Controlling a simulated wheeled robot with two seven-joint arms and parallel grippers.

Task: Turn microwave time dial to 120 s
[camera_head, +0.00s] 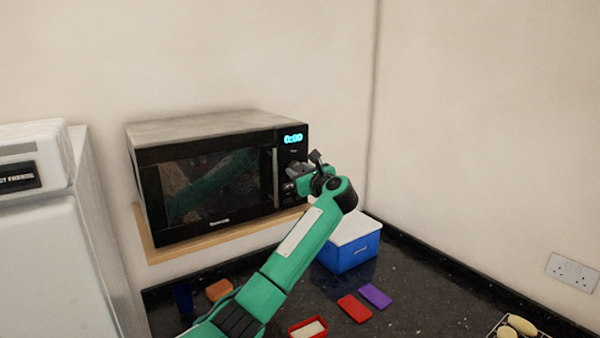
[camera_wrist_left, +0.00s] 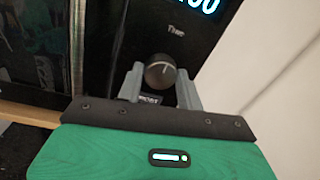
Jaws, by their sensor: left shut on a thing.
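The microwave (camera_head: 210,180) stands on a wooden shelf with its door closed. Its blue display (camera_head: 292,138) shows digits that look like zeros in the head view. The wrist view shows the time dial (camera_wrist_left: 160,70), a dark round knob with a pale pointer mark near its top, under the word "Time". My left gripper (camera_head: 297,178) is at the control panel, and in the wrist view its grey fingers (camera_wrist_left: 160,88) are shut on the dial from both sides. My gripper and wrist hide the dial in the head view. My right gripper is not in view.
Red (camera_head: 354,309) and purple (camera_head: 375,296) blocks, an orange sponge (camera_head: 219,290) and a red tray (camera_head: 308,328) lie nearby. A white fridge (camera_head: 55,240) stands at left.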

